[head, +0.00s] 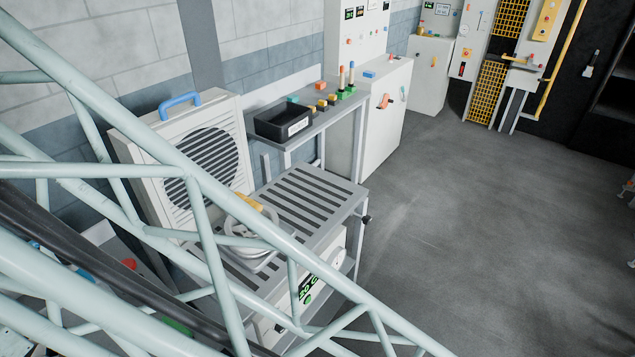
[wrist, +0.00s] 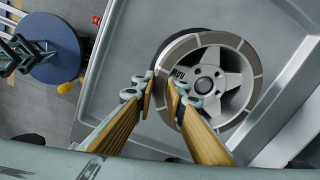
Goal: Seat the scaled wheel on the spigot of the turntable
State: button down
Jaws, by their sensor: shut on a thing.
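In the wrist view, the silver spoked wheel (wrist: 236,73) lies face up over a grey tray-like surface, and I cannot tell whether it touches it. My gripper (wrist: 163,87) is shut on the wheel's left rim, one finger outside and one inside it. A blue round disc (wrist: 62,52) shows at upper left; I cannot tell if it is the turntable, and no spigot can be made out. In the head view, a pale round ring-like object (head: 247,240) sits on the slatted bench, partly behind truss bars. My gripper cannot be made out there.
The grey tray (wrist: 120,60) has raised edges. In the head view, a fan unit (head: 172,150) stands behind the slatted bench (head: 312,190). A black bin (head: 268,124) sits on a shelf table. Pale green truss bars cross the left foreground.

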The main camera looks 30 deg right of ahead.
jog(key=shift+f, duration=0.25)
jog(key=c, duration=2.5)
grip_release()
jog(key=shift+c, duration=0.2)
jog(key=shift+r, duration=0.1)
notch_tip(320, 180, up, 12)
jog(key=shift+s+d, duration=0.15)
